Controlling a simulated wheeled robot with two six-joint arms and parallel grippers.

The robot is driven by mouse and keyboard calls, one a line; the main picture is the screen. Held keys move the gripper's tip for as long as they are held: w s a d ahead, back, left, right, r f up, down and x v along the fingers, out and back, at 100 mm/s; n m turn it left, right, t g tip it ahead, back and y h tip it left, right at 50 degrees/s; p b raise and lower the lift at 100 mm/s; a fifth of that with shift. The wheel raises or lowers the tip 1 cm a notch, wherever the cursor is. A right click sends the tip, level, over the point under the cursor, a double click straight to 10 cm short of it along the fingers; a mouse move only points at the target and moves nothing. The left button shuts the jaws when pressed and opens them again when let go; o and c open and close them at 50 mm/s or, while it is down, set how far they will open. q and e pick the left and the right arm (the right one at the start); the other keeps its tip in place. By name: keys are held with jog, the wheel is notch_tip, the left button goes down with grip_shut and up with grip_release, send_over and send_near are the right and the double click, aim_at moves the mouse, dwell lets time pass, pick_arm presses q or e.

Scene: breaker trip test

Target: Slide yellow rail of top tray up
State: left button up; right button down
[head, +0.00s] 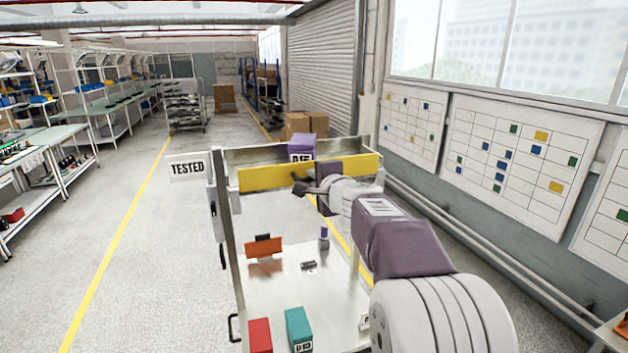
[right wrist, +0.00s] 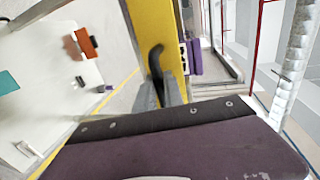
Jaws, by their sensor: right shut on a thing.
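The yellow rail (head: 262,178) runs across the front of the top tray (head: 337,148) of the cart. It also shows in the right wrist view (right wrist: 150,25). A dark curved handle (right wrist: 156,58) stands against the rail. My right gripper (head: 303,186) reaches in from the right at the rail's front face. In the right wrist view its fingers (right wrist: 160,90) are closed at the handle on the rail; the exact contact is partly hidden. A purple block with a label (head: 302,146) sits in the top tray behind the rail. My left gripper is out of view.
The lower shelf (head: 285,280) carries an orange part (head: 264,250), a red block (head: 260,336), a teal block (head: 298,329) and small dark parts. A TESTED sign (head: 187,168) hangs at the cart's left. The floor left of the cart is clear; a wall is on the right.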

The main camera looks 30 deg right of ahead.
jog(key=shift+r, duration=0.35)
jog(key=c, duration=1.6)
grip_release()
jog(key=shift+o, duration=0.7)
jog(key=shift+f, duration=0.1)
jog(key=b+v, duration=0.2)
jog(key=v, duration=0.7)
jog(key=shift+w, duration=0.1)
